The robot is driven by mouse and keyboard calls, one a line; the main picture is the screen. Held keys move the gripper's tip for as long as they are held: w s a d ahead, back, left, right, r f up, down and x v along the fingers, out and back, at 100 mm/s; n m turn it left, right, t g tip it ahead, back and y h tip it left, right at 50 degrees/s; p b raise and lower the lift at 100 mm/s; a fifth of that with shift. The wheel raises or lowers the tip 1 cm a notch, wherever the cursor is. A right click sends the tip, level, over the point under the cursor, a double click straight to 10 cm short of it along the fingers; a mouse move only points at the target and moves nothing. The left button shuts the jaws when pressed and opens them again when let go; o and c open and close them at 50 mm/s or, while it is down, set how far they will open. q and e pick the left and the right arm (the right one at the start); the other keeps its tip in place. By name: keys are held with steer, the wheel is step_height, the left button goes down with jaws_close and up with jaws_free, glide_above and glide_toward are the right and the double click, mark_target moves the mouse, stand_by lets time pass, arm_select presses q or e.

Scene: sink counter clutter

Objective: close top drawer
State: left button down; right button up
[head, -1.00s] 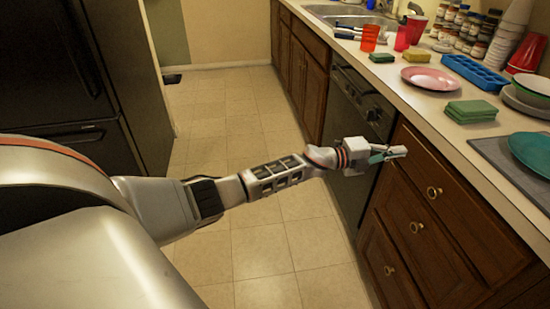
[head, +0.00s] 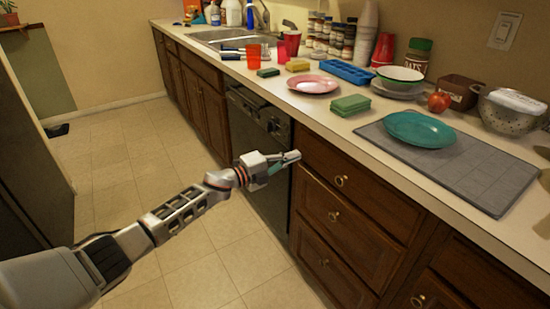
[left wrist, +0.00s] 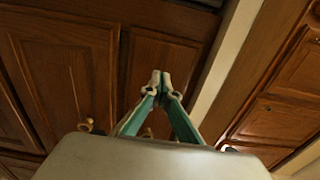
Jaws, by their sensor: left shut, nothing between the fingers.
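The top drawer (head: 362,192) is a brown wooden front with a ring pull (head: 340,181), just under the counter edge. It looks flush or nearly flush with the cabinet; a small gap cannot be told. My left gripper (head: 292,157) is shut and empty, beside the top left corner of that drawer front, near the dishwasher's edge. Whether it touches the wood is not clear. In the left wrist view my left gripper's fingertips (left wrist: 160,80) meet in front of wooden fronts with small pulls. My right gripper is in no view.
Two lower drawers sit beneath, the middle one (head: 345,228) with its own pull. A black dishwasher (head: 258,150) stands to the left. The counter above holds a grey mat (head: 480,180), a teal plate (head: 419,129) and green sponges (head: 350,105).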

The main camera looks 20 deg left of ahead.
arm_select(q)
steer(key=p+v, duration=0.2)
steer(key=v, duration=0.8)
steer(key=s+d+f+n+g+y+p, duration=0.1)
steer(key=s+f+n, duration=0.4)
steer(key=s, duration=0.9)
steer(key=s+d+f+n+g+y+p, duration=0.1)
steer(key=s+d+f+n+y+p, duration=0.2)
steer(key=s, duration=1.1)
steer(key=s+d+f+n+g+y+p, duration=0.1)
steer(key=s+f+n+y+p, duration=0.3)
steer(key=s+f+n, duration=0.4)
steer(key=s+d+n, duration=0.1)
steer(key=s+n, duration=0.4)
steer(key=s, duration=0.1)
steer(key=shift+s+d+f+g+p, duration=0.15)
steer(key=shift+s+f+g+p, duration=0.15)
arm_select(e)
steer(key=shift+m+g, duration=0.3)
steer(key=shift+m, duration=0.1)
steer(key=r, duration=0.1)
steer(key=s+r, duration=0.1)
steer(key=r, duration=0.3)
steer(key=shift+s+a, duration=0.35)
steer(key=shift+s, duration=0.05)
